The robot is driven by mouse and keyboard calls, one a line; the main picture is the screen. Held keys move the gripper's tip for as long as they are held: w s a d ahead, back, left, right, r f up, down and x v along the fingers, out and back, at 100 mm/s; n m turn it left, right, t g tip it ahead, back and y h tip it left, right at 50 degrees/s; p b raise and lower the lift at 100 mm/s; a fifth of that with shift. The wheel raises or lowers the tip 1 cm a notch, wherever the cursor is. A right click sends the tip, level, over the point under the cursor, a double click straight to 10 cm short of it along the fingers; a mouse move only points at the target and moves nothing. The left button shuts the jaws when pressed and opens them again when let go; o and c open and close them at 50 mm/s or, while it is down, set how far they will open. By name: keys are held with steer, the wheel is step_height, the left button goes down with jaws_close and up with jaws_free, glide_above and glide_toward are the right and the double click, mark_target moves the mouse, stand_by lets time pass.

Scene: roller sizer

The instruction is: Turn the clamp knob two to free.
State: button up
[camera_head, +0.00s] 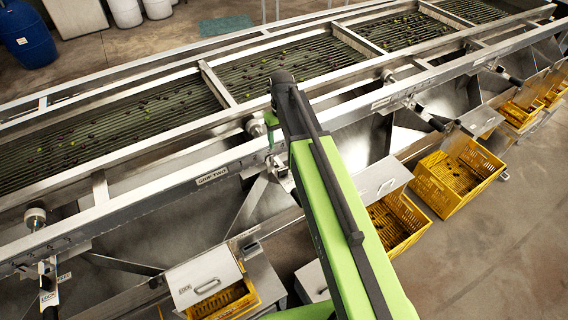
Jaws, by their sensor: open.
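A round metal clamp knob (255,127) sits on the near rail of the sizer, just left of my arm; I take it as knob two from the label plate (212,174) below it, whose small text seems to end in "TWO". My green and dark arm reaches up from the bottom right. Only a small green and dark part of my gripper (271,125) shows past the arm, close to the right of this knob. The fingertips are mostly hidden, and I cannot tell whether they touch the knob. The knob's marks are too small to read.
Similar knobs stand on the rail at left (35,218) and right (388,75). Black-handled levers (425,115) hang below the rail. Olives lie on the roller bed (150,120). Yellow crates (440,198) and lidded chutes (203,278) line the near side. Floor at lower right is clear.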

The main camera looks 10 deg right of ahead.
mark_target(283, 169)
step_height(283, 169, down, 18)
steer(key=b, duration=1.7)
steer(key=shift+d+r, duration=0.15)
steer(key=shift+r, duration=0.15)
steer(key=shift+c, duration=0.4)
